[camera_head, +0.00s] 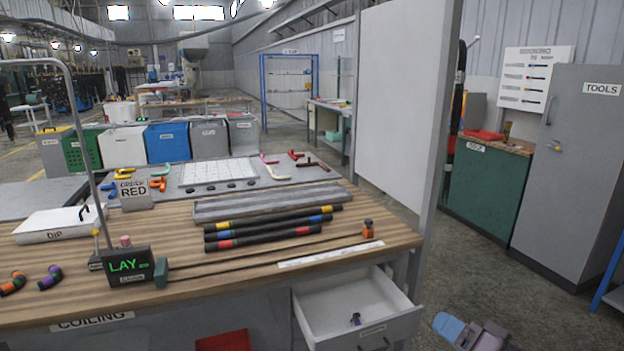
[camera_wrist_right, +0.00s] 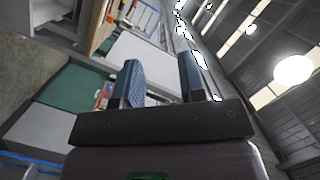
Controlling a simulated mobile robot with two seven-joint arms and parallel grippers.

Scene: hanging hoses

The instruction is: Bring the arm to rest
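My right gripper (camera_head: 452,328) shows at the bottom edge of the head view, right of the open drawer and apart from the workbench. One blue finger pad and part of the grey body are visible there. In the right wrist view the two dark blue fingers of the right gripper (camera_wrist_right: 163,84) stand apart with nothing between them. The wrist camera is tilted, with the ceiling and lamps on its right side. My left gripper is in neither view.
The wooden workbench (camera_head: 130,282) carries several banded hoses (camera_head: 270,228), a "LAY" display (camera_head: 130,266) and a white "DIP" box (camera_head: 58,222). An open drawer (camera_head: 352,306) juts out beside my right gripper. A white panel (camera_head: 402,110) stands behind. The floor (camera_head: 470,272) at right is clear.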

